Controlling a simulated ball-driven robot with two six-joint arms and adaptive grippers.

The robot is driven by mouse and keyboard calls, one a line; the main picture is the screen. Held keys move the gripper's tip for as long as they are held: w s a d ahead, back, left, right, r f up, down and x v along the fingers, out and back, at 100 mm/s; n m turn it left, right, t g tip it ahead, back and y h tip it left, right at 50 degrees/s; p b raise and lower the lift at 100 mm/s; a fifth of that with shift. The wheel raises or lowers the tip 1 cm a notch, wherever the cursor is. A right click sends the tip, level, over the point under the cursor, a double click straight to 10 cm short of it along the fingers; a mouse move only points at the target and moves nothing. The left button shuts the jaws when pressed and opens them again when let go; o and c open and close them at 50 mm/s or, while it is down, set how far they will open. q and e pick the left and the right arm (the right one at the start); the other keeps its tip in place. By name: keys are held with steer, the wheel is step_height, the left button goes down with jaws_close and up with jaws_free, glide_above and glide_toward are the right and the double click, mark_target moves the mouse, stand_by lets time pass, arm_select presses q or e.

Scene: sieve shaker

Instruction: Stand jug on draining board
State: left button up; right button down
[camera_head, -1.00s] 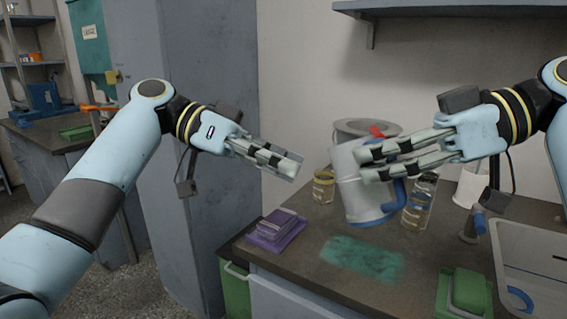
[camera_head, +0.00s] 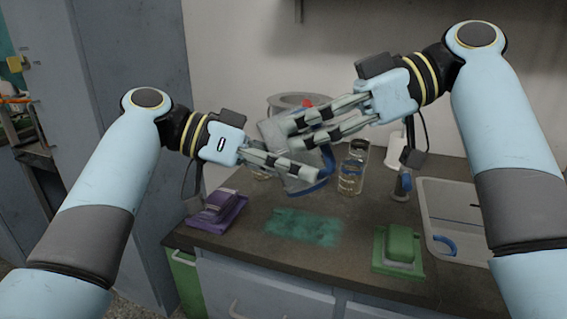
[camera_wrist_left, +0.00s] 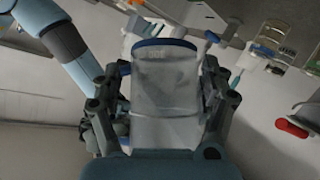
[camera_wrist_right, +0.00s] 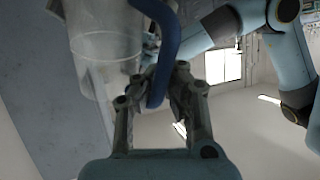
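The jug (camera_head: 271,131), greyish and translucent with a blue handle (camera_head: 327,160), is tilted between my two grippers over the back of the bench. My right gripper (camera_head: 296,128) reaches across it from the right. In the right wrist view the blue handle (camera_wrist_right: 167,40) runs down between the right fingertips, which appear closed on it. My left gripper (camera_head: 312,180) comes in from the left. In the left wrist view its fingers flank the jug body (camera_wrist_left: 165,95) closely; firm contact is unclear. The fingers hide parts of the jug. The draining board is not clearly identifiable.
A glass bottle (camera_head: 351,172) stands just right of the jug. A purple stack (camera_head: 217,206) and a green block (camera_head: 398,246) lie on the bench, with a green patch (camera_head: 303,227) between. A sink (camera_head: 460,198) is at right.

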arm_select(q)
steer(key=c, duration=1)
arm_select(e)
steer(key=c, duration=1.4)
jaws_free()
